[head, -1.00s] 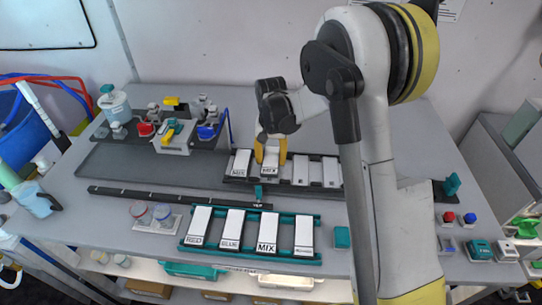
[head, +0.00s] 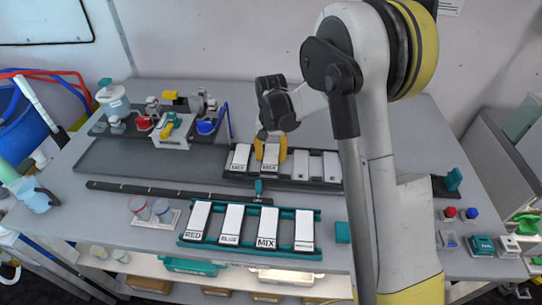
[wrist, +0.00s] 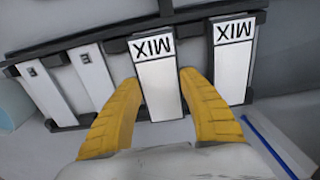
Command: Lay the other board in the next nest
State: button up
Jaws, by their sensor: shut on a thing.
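A white MIX board (head: 270,156) is between the yellow fingers of my gripper (head: 271,147). It lies over the second nest from the left of the dark rack (head: 290,184), lined up with it; I cannot tell whether it is fully seated. In the wrist view the fingers of my gripper (wrist: 165,98) touch both long sides of this board (wrist: 158,88), with its label toward the top. Another MIX board (head: 239,158) lies in the leftmost nest, and it also shows in the wrist view (wrist: 232,70). Two white strips (head: 316,165) occupy the two places on the right.
A teal rack (head: 180,240) in front holds boards marked RED, BLUE and MIX, plus another board. A dark rail (head: 160,193) and two cups (head: 150,208) are to the left. Valves and fittings (head: 175,125) stand at the back left. Bare grey table lies behind the dark rack.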

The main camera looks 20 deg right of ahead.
jog(key=shift+f+b, duration=0.4)
jog(key=shift+f, duration=0.1)
jog(key=o, duration=1.6)
jog(key=shift+r, duration=0.1)
jog(key=shift+r+p, duration=2.45)
jog(key=shift+r, duration=1.6)
jog(key=shift+s, duration=0.1)
